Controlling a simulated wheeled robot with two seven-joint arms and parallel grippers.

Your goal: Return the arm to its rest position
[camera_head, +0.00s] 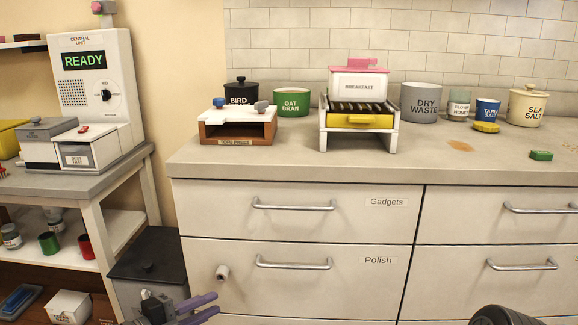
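My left gripper (216,303) is low in the head view, in front of the lower drawers. Its two purple fingers point right and stand apart, with nothing seen between them. Only its end shows; the rest of the arm is below the picture's edge. A dark rounded part of my own body shows at the bottom right edge. My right gripper is not in view.
A drawer cabinet (300,223) with handles carries a counter (420,168). On it are a tofu press (235,141), a yellow-drawered rack (361,120) and several canisters. A dark lidded bin (148,255) stands left of the cabinet, beside a side table (75,183).

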